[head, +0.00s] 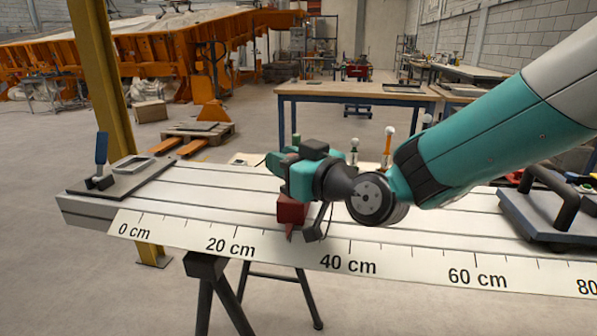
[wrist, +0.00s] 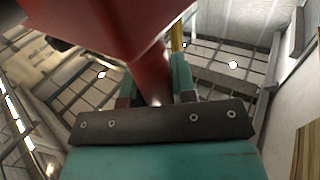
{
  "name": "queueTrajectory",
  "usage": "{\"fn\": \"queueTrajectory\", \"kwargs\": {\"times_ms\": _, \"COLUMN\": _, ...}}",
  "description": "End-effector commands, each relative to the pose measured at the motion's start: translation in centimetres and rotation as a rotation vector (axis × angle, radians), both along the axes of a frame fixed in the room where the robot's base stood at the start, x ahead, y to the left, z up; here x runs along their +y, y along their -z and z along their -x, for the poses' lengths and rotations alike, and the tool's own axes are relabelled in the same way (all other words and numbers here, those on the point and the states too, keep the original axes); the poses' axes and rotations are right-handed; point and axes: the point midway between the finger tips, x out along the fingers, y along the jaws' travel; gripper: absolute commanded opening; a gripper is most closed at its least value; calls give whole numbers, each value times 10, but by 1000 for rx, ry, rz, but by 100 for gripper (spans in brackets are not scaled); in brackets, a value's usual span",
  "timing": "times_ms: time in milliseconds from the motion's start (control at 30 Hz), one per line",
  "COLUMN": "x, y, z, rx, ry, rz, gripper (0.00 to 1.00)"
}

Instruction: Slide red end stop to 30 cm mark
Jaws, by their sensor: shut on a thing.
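The red end stop (head: 291,211) sits on the slotted grey rail (head: 190,198), partly hidden behind and under my gripper. Its pointed lower tip lies at the scale strip (head: 185,235), about midway between the 20 cm and 40 cm labels; I cannot tell its exact tick. My teal gripper (head: 280,165) is shut on the end stop from above. In the wrist view the red end stop (wrist: 110,25) is large at the top and narrows down between the teal fingers (wrist: 160,92); the grip contact is not clearly seen.
A plate with a blue-handled clamp (head: 101,160) is at the rail's left end. A dark plate with a handle (head: 550,215) stands at the right. Small posts (head: 388,145) rise behind the rail. The strip between left plate and end stop is clear.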

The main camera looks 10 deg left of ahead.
Motion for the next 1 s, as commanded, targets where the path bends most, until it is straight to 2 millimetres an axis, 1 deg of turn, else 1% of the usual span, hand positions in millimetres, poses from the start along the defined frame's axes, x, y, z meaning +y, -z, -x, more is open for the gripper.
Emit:
{"fn": "queueTrajectory", "kwargs": {"times_ms": 133, "x": 3, "y": 0, "z": 5, "rx": 3, "ry": -15, "rz": -1, "gripper": 0}}
{"fn": "queueTrajectory", "kwargs": {"times_ms": 400, "x": 3, "y": -1, "z": 5, "rx": 4, "ry": -15, "rz": 0, "gripper": 0}}
{"fn": "queueTrajectory", "kwargs": {"times_ms": 433, "x": 3, "y": -1, "z": 4, "rx": 4, "ry": -15, "rz": 0, "gripper": 27}}
{"fn": "queueTrajectory", "kwargs": {"times_ms": 533, "x": 2, "y": -1, "z": 4, "rx": 4, "ry": -14, "rz": 0, "gripper": 50}}
{"fn": "queueTrajectory", "kwargs": {"times_ms": 833, "x": 0, "y": 0, "z": 4, "rx": 3, "ry": -11, "rz": 0, "gripper": 51}}
{"fn": "queueTrajectory", "kwargs": {"times_ms": 933, "x": -6, "y": 0, "z": 8, "rx": 1, "ry": -10, "rz": 2, "gripper": 51}}
{"fn": "queueTrajectory", "kwargs": {"times_ms": 1000, "x": -15, "y": 2, "z": 14, "rx": 3, "ry": -10, "rz": 0, "gripper": 51}}
